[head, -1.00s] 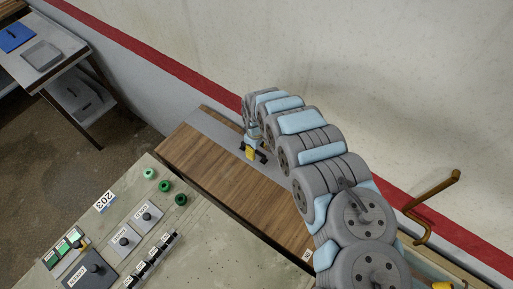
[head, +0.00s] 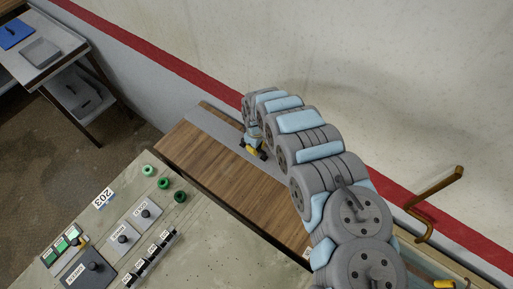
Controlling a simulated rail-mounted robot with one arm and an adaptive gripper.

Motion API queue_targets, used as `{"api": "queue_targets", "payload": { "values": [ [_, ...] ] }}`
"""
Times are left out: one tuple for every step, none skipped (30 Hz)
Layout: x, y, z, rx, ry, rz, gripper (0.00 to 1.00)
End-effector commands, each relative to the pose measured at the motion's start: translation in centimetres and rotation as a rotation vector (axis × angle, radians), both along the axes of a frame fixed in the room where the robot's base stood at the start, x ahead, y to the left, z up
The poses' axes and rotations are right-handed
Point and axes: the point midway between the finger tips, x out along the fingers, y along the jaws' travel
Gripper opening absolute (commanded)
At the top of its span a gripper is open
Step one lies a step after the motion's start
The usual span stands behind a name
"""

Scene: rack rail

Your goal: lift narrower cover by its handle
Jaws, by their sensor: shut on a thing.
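My gripper (head: 254,149) is small and far off, low over the grey strip along the back of the wooden bench. Its dark fingertips sit at either side of a small yellow piece (head: 252,149), and it is shut on that piece. What the yellow piece belongs to is mostly hidden under my gripper. A blue flat piece with a dark handle (head: 15,36) lies on the side table at the far left. I cannot tell for sure which piece is the narrower cover.
The wooden bench top (head: 215,165) is bare. A control console (head: 140,235) with buttons and knobs stands in front of it. A grey tray (head: 40,53) lies on the left table. A brown bent pipe (head: 428,208) stands at the right by the wall.

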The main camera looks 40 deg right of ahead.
Motion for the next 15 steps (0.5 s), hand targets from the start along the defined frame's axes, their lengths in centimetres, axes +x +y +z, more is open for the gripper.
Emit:
{"api": "queue_targets", "payload": {
  "values": [
    [-0.02,0.04,-0.11,0.0,0.0,0.0,0.0],
    [-0.01,0.04,-0.11,0.0,-0.001,0.0,0.0],
    [-0.01,0.04,-0.11,0.0,-0.001,0.0,0.0],
    [-0.02,0.05,-0.13,0.001,0.0,0.0,0.0],
    [-0.02,0.05,-0.13,0.001,0.0,0.0,0.0],
    [-0.02,0.04,-0.13,0.001,0.0,0.0,0.0],
    [-0.02,0.04,-0.13,0.001,0.0,0.0,0.0],
    [-0.02,0.05,-0.14,0.001,0.0,0.0,0.0],
    [-0.02,0.05,-0.13,0.001,0.0,0.0,0.0],
    [-0.02,0.04,-0.11,0.0,0.0,0.0,0.0],
    [-0.02,0.05,-0.07,0.001,0.0,0.0,0.0],
    [-0.01,0.05,0.03,0.0,0.0,0.0,0.0],
    [-0.02,0.05,0.14,0.001,0.0,0.0,0.0],
    [-0.01,0.05,0.28,0.0,0.0,0.0,0.0],
    [-0.01,0.05,0.51,0.0,0.0,0.0,0.0]
  ]
}}
